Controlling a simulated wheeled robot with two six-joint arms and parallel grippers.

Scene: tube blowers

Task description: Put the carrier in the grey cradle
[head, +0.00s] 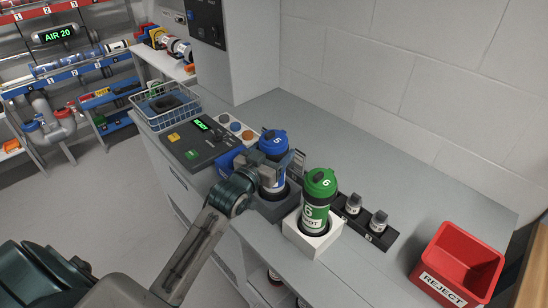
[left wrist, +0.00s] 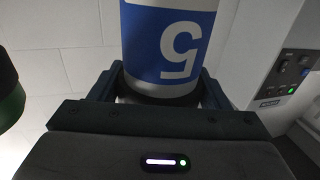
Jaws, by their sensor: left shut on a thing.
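The blue carrier (head: 272,178) has a blue cap and a white band, and its side shows a 5. My left gripper (head: 278,163) is shut around its upper body. The left wrist view shows the carrier (left wrist: 168,45) between the two fingers (left wrist: 160,88), upside down in the picture. The carrier stands upright, with its lower end at the opening of the grey cradle (head: 279,210) on the counter. I cannot tell whether it rests on the cradle's bottom. My right gripper is not in view.
A green carrier (head: 316,215) marked 6 stands in a white cradle (head: 309,243) close on the right. Beyond it are two small bottles (head: 366,212) in a black rack and a red REJECT bin (head: 462,258). A control panel (head: 201,141) and a wire basket (head: 165,107) lie left.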

